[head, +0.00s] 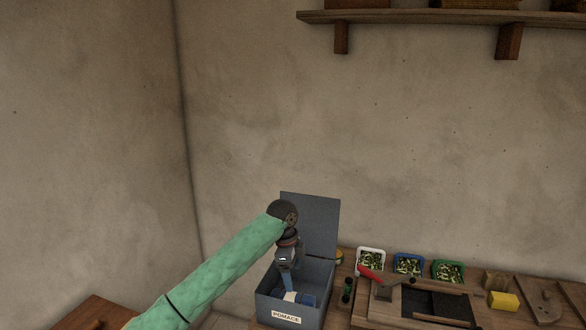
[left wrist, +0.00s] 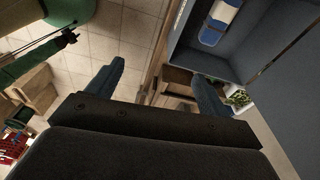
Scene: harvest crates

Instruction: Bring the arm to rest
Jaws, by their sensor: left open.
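My left arm reaches in from the left in the head view. My left gripper (head: 287,285) hangs over the grey box (head: 282,319) labelled POMACE, whose lid stands open at the back. The left wrist view shows its two blue fingers (left wrist: 157,86) spread apart with nothing between them. A blue and white object (head: 300,297) lies inside the box; it also shows in the left wrist view (left wrist: 220,20), apart from the fingers. From the head view I cannot tell how high the fingertips are above the box floor. My right gripper is not in view.
Right of the box stand a white tray (head: 371,250), a blue tray (head: 408,258) and a green tray (head: 448,263) with green contents. A red-handled tool (head: 371,275) and a yellow block (head: 504,301) lie nearby. A shelf (head: 450,18) hangs high on the wall.

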